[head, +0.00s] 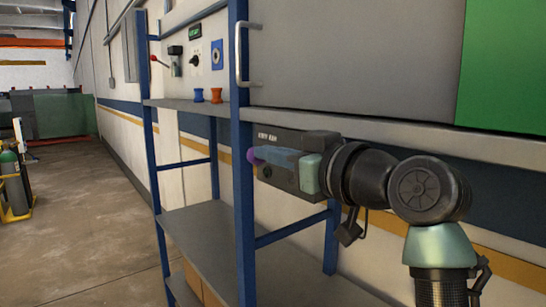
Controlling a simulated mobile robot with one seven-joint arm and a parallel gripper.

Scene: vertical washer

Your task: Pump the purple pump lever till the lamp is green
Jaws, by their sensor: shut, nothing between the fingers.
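The purple pump lever (253,156) shows only as a small rounded purple end, just right of the blue front post and below the shelf board. My gripper (264,155) points left at it, with its bluish fingers shut and nothing held. The fingertips are at or right beside the purple end; I cannot tell whether they touch. The rest of the lever is hidden behind my gripper and the post. I cannot make out the lamp for certain; a small green-lit display (195,31) is on the upper panel.
A blue-post rack (243,200) stands close on the left of my arm, with a grey lower shelf (215,240). The panel above has a red-knobbed lever (154,59). A blue spool (198,95) and an orange spool (215,95) stand on the upper shelf. Open floor lies left.

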